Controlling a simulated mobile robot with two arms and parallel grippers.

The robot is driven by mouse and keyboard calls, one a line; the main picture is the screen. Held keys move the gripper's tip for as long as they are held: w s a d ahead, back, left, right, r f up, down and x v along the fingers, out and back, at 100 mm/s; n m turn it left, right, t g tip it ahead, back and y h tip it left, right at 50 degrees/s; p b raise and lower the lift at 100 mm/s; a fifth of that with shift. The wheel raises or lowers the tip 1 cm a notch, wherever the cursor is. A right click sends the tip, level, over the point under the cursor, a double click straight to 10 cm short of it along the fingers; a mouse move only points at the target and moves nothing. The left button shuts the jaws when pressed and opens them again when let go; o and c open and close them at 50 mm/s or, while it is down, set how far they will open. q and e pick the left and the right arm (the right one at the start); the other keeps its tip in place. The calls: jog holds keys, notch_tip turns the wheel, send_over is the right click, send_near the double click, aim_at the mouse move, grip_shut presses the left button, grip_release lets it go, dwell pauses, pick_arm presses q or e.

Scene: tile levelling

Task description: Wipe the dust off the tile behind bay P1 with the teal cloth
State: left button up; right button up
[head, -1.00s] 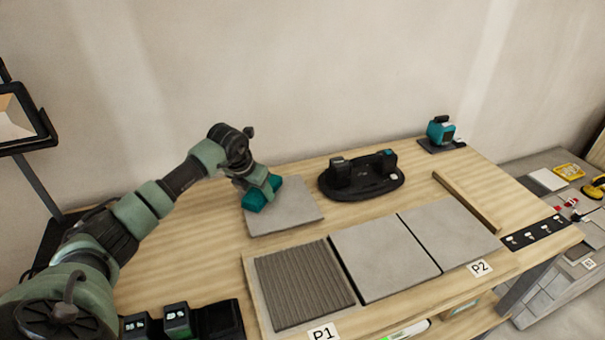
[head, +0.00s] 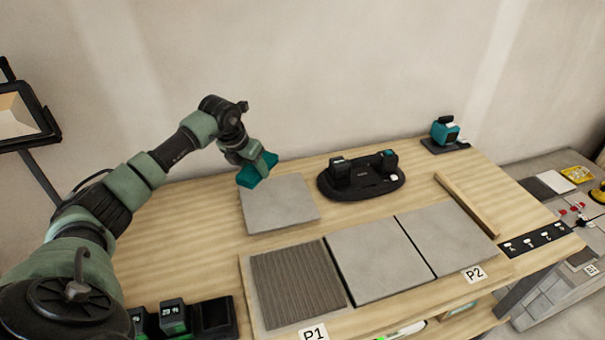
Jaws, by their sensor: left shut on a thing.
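The teal cloth (head: 258,169) is in my left gripper (head: 251,163), which is shut on it. The cloth is at the far left corner of the loose grey tile (head: 279,205), which lies behind bay P1 (head: 300,288). I cannot tell whether the cloth touches the tile or is just above it. The tile's visible top looks evenly grey, and dust on it is too faint to make out. Bay P1 shows ridged grey adhesive and a P1 label at its front. My right gripper is not in view.
Two grey tiles lie right of bay P1, by the P2 label (head: 474,274). A black suction lifter (head: 361,180) sits right of the loose tile. A wooden strip (head: 467,204) and a teal device (head: 445,132) are farther right. Black chargers (head: 212,316) stand at the front left.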

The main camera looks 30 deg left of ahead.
pick_arm(q)
jog(key=shift+d+r+p, duration=0.1)
jog(key=shift+r+p, duration=0.3)
jog(key=shift+r, duration=0.75)
